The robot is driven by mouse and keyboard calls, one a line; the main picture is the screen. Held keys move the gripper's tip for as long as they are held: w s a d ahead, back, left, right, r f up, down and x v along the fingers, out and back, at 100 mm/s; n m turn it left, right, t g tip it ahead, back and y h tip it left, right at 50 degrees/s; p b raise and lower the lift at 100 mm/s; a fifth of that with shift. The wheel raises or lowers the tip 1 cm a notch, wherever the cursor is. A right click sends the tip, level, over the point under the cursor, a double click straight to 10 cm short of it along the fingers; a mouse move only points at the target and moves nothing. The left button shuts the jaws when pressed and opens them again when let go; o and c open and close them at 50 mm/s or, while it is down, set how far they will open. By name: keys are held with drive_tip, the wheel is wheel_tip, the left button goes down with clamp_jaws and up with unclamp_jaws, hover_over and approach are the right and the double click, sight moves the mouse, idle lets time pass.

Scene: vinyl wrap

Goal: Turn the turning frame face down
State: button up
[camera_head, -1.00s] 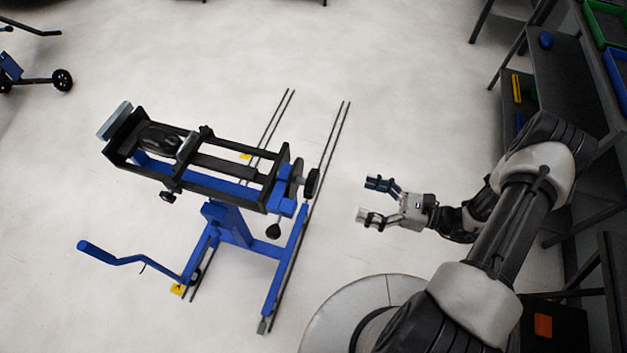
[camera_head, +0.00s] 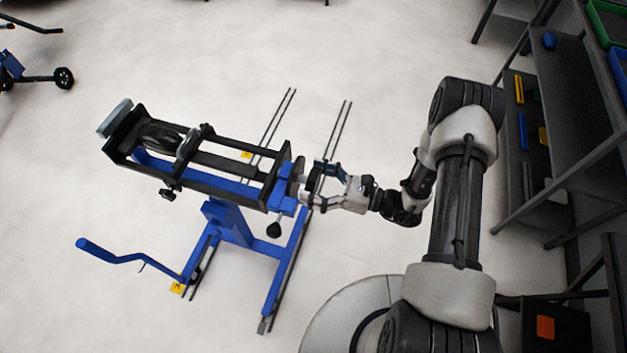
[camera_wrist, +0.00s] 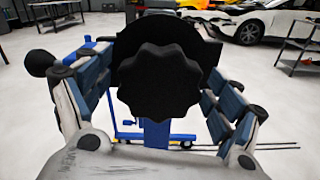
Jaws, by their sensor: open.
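The turning frame (camera_head: 222,181) is a long black rectangular frame on a blue stand (camera_head: 232,222), in the middle left of the head view. A dark rounded part (camera_head: 160,137) lies inside its far left end. A black lobed knob (camera_wrist: 159,81) fills the middle of the wrist view, at the frame's right end. My gripper (camera_head: 312,182) is at that end, its fingers open on either side of the knob. In the wrist view the padded fingers stand apart from the knob with gaps showing. In the head view the gripper mostly hides the knob.
A blue crank handle (camera_head: 112,255) sticks out at lower left. A black ball-ended lever (camera_head: 274,230) hangs below the frame's right end. Dark rails (camera_head: 335,137) run along the floor. Dark shelves (camera_head: 560,120) stand at right. The floor above the frame is clear.

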drive_tip(key=shift+c, duration=0.2)
drive_tip(key=c, duration=1.5)
